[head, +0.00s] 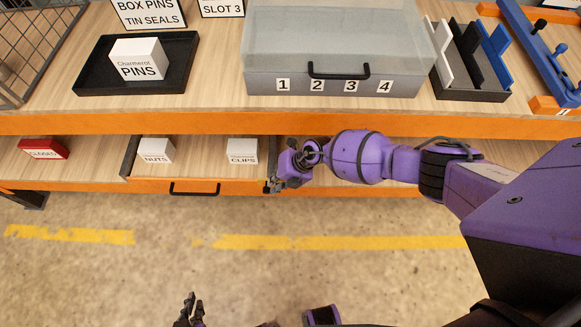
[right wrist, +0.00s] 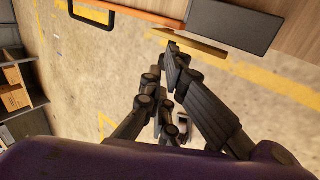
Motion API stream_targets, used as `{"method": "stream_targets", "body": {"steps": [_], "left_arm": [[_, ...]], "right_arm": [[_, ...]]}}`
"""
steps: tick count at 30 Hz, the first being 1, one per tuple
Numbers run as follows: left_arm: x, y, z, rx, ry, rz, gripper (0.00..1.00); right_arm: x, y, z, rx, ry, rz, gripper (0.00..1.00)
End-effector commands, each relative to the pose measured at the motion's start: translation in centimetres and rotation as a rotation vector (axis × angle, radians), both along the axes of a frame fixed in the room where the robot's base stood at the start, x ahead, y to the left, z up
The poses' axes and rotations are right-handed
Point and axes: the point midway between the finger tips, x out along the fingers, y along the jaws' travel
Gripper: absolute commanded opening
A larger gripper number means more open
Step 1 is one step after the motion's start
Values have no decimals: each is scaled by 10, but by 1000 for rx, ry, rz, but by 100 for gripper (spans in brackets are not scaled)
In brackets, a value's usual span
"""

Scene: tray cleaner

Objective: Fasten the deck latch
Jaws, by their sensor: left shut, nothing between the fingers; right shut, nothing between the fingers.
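I cannot clearly make out the deck latch in either view. In the head view, my right gripper (head: 269,188) is at the orange front edge of the lower deck, at the right end of the drawer (head: 225,187). In the right wrist view, its fingers (right wrist: 172,62) are closed together and empty, close to a yellow bar (right wrist: 205,47) beside a dark grey panel (right wrist: 235,24). I cannot tell whether they touch the bar. My left gripper (head: 193,308) is shut and empty, low over the floor at the bottom of the head view.
The drawer has a black handle (head: 195,190) and holds a NUTS box (head: 156,151) and a CLIPS box (head: 242,151). A red box (head: 43,148) sits left. Above are a black tray (head: 92,72) and a grey lidded case (head: 262,83). The floor in front is clear.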

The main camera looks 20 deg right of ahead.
Motion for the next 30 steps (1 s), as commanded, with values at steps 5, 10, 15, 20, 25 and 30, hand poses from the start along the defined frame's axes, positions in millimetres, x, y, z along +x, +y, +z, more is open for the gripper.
{"method": "stream_targets", "body": {"steps": [5, 10, 15, 20, 25, 30], "left_arm": [[1, 0, 0, 0, -1, 0, 0], [1, 0, 0, 0, -1, 0, 0], [1, 0, 0, 0, -1, 0, 0], [1, 0, 0, 0, -2, 0, 0], [1, 0, 0, 0, -2, 0, 0], [1, 0, 1, 0, -2, 0, 0]], "right_arm": [[-3, -14, 22, -1, -3, 1, 0], [-6, -19, 32, 0, -1, 2, 0], [-7, -20, 33, 0, 1, 0, 0], [-7, -20, 33, -1, 2, 0, 0], [-7, -20, 33, 0, 1, 0, 0], [-9, -17, 33, 10, 5, -4, 0]]}}
